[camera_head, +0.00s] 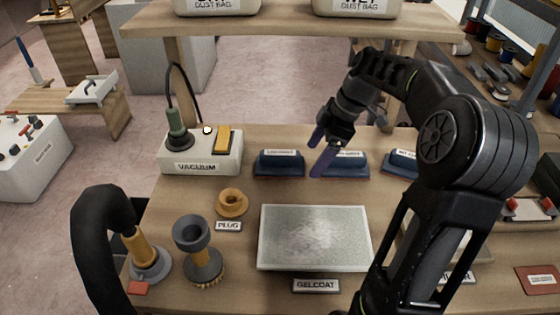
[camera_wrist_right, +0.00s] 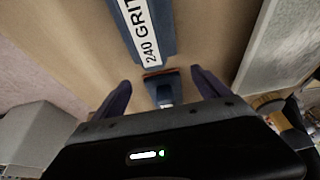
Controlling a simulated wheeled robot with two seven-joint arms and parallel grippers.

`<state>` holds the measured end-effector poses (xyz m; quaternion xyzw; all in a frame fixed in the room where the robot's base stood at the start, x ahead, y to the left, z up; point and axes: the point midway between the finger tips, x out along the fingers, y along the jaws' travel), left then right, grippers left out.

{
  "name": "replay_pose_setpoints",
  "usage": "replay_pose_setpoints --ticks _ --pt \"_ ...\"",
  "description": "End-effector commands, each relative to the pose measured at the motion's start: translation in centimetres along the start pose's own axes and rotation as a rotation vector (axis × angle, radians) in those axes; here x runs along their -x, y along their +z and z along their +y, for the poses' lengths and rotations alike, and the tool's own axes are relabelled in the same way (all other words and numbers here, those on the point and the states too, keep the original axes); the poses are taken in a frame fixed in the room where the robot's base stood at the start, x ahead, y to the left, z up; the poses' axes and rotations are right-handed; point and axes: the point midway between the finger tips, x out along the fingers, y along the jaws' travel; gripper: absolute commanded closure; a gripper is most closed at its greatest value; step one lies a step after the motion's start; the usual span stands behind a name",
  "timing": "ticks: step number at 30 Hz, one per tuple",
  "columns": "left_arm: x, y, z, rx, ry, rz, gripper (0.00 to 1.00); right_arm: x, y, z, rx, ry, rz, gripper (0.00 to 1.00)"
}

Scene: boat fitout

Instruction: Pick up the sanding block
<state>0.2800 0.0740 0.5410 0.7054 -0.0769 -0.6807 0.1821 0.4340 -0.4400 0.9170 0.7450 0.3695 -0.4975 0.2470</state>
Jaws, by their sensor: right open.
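Three blue sanding blocks with white labels stand in a row on the wooden bench: a left block (camera_head: 279,164), a middle block (camera_head: 347,170) and a right block (camera_head: 400,163), the last partly hidden by my right arm. My right gripper (camera_head: 320,151) is open and empty, its purple fingers near the middle block and overlapping its left end in the head view. In the right wrist view a block labelled 240 GRIT (camera_wrist_right: 146,34) lies ahead of the open fingers (camera_wrist_right: 161,80); a smaller blue piece shows between them. My left gripper is not in view.
A vacuum box (camera_head: 200,162) stands left of the blocks. In front are a GELCOAT panel (camera_head: 314,237), a yellow plug ring (camera_head: 232,203) and a round brush tool (camera_head: 200,255). A black hose (camera_head: 95,235) arches at the left. A shelf (camera_head: 290,26) spans above the bench's back.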

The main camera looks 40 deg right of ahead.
Motion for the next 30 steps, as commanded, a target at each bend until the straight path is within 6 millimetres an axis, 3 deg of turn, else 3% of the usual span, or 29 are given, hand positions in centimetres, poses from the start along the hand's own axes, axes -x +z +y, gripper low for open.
replay_pose_setpoints --ticks 6,20,30 --pt "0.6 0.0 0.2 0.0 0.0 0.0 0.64 -1.2 -3.2 0.0 0.001 -0.001 -0.001 0.15" --pt "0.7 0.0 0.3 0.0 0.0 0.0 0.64 -1.6 -4.1 0.0 0.0 -0.001 0.0 0.15" --pt "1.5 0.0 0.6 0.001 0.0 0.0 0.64 -3.4 -8.5 -0.1 0.003 -0.003 0.001 0.15"
